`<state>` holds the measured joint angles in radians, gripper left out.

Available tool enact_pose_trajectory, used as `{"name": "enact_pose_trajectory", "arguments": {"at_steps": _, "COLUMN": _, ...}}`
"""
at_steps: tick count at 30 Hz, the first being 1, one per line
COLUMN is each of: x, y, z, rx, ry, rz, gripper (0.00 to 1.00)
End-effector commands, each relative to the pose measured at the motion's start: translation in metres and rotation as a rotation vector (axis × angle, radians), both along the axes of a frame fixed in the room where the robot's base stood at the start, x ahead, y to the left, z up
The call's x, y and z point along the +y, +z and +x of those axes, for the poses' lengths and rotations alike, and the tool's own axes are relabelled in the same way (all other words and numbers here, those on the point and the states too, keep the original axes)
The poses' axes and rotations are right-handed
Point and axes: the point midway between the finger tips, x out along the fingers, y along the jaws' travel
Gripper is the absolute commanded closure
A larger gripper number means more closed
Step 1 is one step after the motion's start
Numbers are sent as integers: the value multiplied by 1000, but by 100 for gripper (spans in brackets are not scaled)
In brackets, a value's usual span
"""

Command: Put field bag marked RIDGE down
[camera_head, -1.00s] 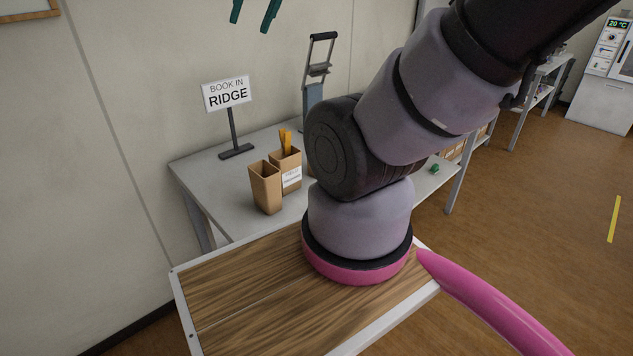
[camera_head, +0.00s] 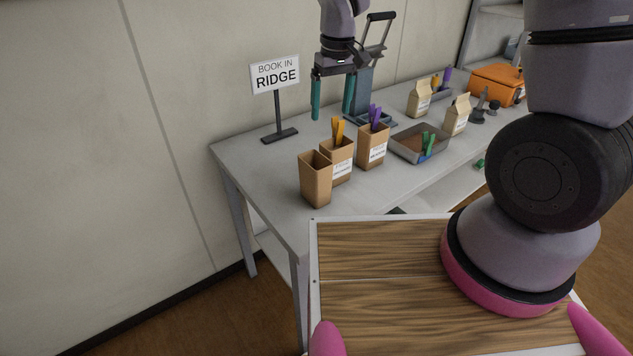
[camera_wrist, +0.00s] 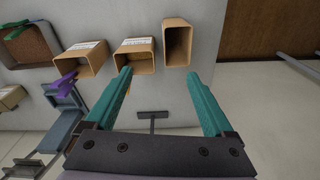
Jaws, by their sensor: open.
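My gripper (camera_head: 333,108) is open and empty, its two teal fingers pointing down above the grey table (camera_head: 240,155), behind the brown open-topped bags in the head view. It also shows in the wrist view (camera_wrist: 158,73). The leftmost bag (camera_head: 315,182) is empty, with no label showing. Beside it stands a labelled bag (camera_head: 340,163) with a yellow-orange tool. Right of that is another labelled bag (camera_head: 371,150) with purple tools. All three stand upright. The labels are too small to read, so I cannot tell which is marked RIDGE. The "BOOK IN RIDGE" sign (camera_head: 276,75) stands at the back left.
A grey tray (camera_head: 400,148) with green clips lies right of the bags. Two closed paper bags (camera_head: 419,99) (camera_head: 457,116) and an orange case (camera_head: 497,82) stand farther right. A dark stand with a handle (camera_head: 383,16) is behind my gripper. The table's front left corner is clear.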

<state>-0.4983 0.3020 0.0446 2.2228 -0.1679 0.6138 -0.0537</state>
Motion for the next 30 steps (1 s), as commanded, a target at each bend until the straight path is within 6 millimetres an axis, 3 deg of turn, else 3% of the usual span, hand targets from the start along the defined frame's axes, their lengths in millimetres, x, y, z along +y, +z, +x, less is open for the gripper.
{"name": "enact_pose_trajectory", "arguments": {"at_steps": 1, "x": 11, "y": -21, "z": -4, "rx": 25, "ry": 42, "rz": -18, "gripper": 13}}
{"name": "enact_pose_trajectory", "arguments": {"at_steps": 6, "x": 32, "y": -59, "z": -12, "rx": 60, "ry": 128, "rz": -51, "gripper": 13}}
{"name": "enact_pose_trajectory", "arguments": {"at_steps": 16, "x": 36, "y": -109, "z": -14, "rx": 71, "ry": 150, "rz": -59, "gripper": 13}}
{"name": "enact_pose_trajectory", "arguments": {"at_steps": 23, "x": 36, "y": -128, "z": -14, "rx": 68, "ry": 149, "rz": -58, "gripper": 13}}
{"name": "enact_pose_trajectory", "arguments": {"at_steps": 30, "x": 35, "y": -162, "z": -12, "rx": 70, "ry": 149, "rz": -59, "gripper": 13}}
